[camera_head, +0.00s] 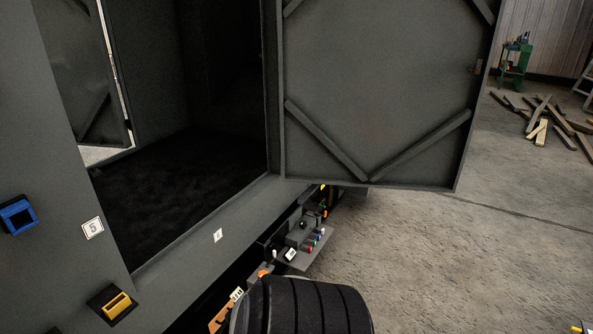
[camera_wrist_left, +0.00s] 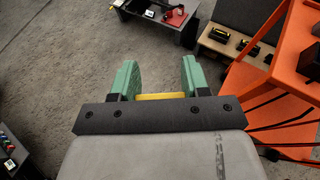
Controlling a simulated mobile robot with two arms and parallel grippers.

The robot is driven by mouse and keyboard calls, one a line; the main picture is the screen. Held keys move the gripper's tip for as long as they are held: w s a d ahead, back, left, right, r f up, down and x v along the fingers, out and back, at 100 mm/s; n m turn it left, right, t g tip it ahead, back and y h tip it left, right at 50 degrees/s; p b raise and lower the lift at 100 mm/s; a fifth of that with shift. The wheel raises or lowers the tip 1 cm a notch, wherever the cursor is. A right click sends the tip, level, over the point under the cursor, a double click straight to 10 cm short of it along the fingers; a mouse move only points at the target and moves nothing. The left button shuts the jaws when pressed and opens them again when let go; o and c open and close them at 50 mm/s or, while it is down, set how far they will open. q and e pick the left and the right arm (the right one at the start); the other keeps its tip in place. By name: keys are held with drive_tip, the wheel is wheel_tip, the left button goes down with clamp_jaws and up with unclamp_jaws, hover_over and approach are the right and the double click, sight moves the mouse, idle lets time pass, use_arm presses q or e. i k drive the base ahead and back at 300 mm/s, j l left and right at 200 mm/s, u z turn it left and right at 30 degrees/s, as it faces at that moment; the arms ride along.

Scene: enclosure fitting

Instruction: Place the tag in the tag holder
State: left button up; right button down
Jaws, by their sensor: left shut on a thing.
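In the left wrist view the green fingers of my left gripper (camera_wrist_left: 158,78) stand on either side of a yellow piece (camera_wrist_left: 160,96), the gripper shut on it. Only its edge shows, low between the fingers; I cannot tell for certain that it is the tag. In the head view a blue square holder-like fitting (camera_head: 18,215) and a yellow fitting in a dark frame (camera_head: 115,306) sit on the grey enclosure (camera_head: 60,170). Which is the tag holder is unclear. My left gripper is not clearly visible there, and my right gripper is in neither view.
The enclosure door (camera_head: 375,90) stands open over the floor. White labels (camera_head: 92,228) mark the front and sill. A small shelf with coloured parts (camera_head: 305,240) lies below. The wrist view shows an orange rack (camera_wrist_left: 270,90) at right. Loose timber (camera_head: 545,118) lies far back.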

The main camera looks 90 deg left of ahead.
sight(119, 309)
drive_tip(key=i+j+u, duration=0.1)
drive_tip(key=j, duration=0.35)
drive_tip(key=i+j+u, duration=0.1)
drive_tip(key=j, duration=0.3)
drive_tip(key=i+j, duration=0.2)
drive_tip(key=j, duration=0.2)
drive_tip(key=i+j+u, duration=0.15)
drive_tip(key=j, duration=0.3)
drive_tip(key=i+j+u, duration=0.1)
drive_tip(key=j, duration=0.25)
drive_tip(key=i+u, duration=0.1)
drive_tip(key=u, duration=4.4)
